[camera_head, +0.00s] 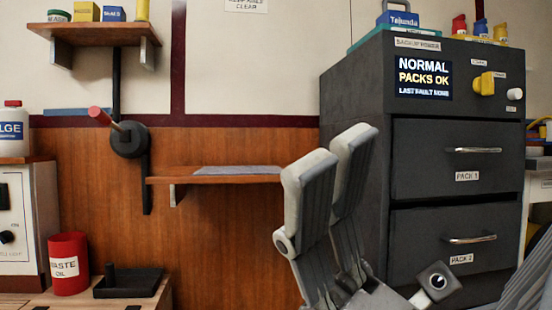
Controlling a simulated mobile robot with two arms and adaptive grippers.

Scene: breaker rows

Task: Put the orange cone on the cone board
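I see no orange cone and no cone board in this view. My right gripper (334,150) reaches up from the bottom right, in front of the wood-panelled wall and the dark cabinet. Its two grey fingers point upward and stand apart, with nothing seen between them. My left gripper is not in view.
A dark drawer cabinet (354,110) stands at right, with bottles and a blue box on top. A small wooden shelf (225,179) holds a flat grey item. A red waste oil bin (68,263) and black tray (125,285) are at lower left. A red-tipped lever (100,116) juts out.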

